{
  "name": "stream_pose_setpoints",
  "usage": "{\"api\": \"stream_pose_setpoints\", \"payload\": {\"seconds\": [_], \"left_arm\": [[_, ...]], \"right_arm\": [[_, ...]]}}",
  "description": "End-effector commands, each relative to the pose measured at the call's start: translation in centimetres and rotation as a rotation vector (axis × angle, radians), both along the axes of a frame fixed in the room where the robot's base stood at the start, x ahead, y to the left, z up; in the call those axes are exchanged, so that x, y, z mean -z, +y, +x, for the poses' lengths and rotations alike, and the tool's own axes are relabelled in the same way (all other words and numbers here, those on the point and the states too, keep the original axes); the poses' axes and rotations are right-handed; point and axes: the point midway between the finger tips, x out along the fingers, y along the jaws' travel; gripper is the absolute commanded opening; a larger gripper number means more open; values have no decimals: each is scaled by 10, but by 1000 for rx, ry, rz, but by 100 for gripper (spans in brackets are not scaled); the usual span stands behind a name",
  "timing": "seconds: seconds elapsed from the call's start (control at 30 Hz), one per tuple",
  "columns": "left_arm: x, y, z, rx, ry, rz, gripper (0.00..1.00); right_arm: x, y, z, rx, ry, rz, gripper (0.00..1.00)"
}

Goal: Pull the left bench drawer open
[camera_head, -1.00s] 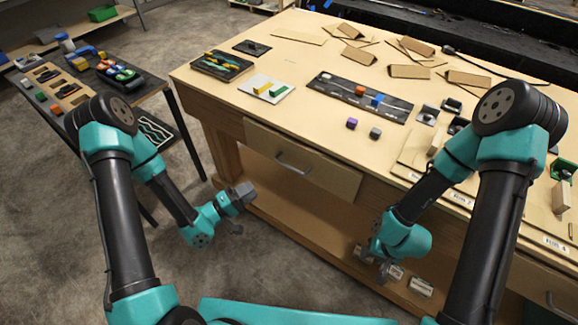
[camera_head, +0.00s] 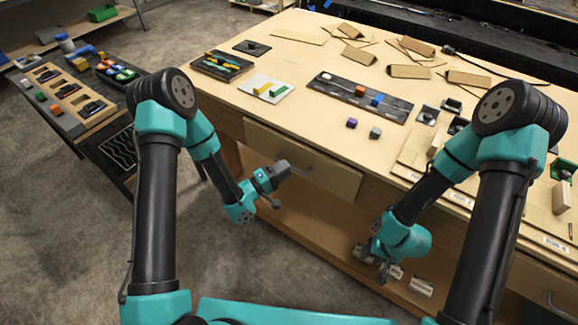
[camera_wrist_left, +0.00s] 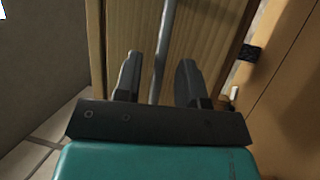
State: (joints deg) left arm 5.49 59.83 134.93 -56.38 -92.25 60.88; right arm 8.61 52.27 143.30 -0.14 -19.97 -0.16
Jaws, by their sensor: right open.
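The left bench drawer (camera_head: 335,178) has a plain wooden front under the tabletop and looks closed, flush with the bench. Its grey bar handle is mostly hidden by my left gripper (camera_head: 290,170) in the head view. In the left wrist view the handle (camera_wrist_left: 161,45) runs up between the two spread fingers of my left gripper (camera_wrist_left: 158,80), with a gap on both sides. The drawer's wood front (camera_wrist_left: 205,35) lies behind the handle. My right gripper (camera_head: 378,268) is low in front of the bench, apart from the drawer, open and seemingly empty.
The bench top (camera_head: 300,120) carries a black strip with coloured blocks (camera_head: 365,97), a white tile (camera_head: 265,89) and cardboard pieces. A lower shelf (camera_head: 300,235) runs under the drawer. A side table (camera_head: 90,125) with parts stands to the left. Floor is free before the bench.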

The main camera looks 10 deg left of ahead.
Motion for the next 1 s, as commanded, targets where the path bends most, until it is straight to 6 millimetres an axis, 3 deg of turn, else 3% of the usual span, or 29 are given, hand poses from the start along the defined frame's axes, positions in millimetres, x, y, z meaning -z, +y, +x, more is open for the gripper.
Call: {"api": "stream_pose_setpoints", "payload": {"seconds": [0.2, 0.53, 0.9, 1.0], "left_arm": [[-4, -16, 13, 2, -2, 0, 37], [-4, -18, 15, 0, 1, -1, 37], [-4, -18, 15, 0, 1, -1, 2], [-4, -18, 15, 0, 1, -1, 0]], "right_arm": [[0, 0, 0, 0, 0, 0, 43], [0, 0, 0, 0, 0, 0, 43], [0, 0, 0, 0, 0, 0, 43], [0, 0, 0, 0, 0, 0, 43]]}}
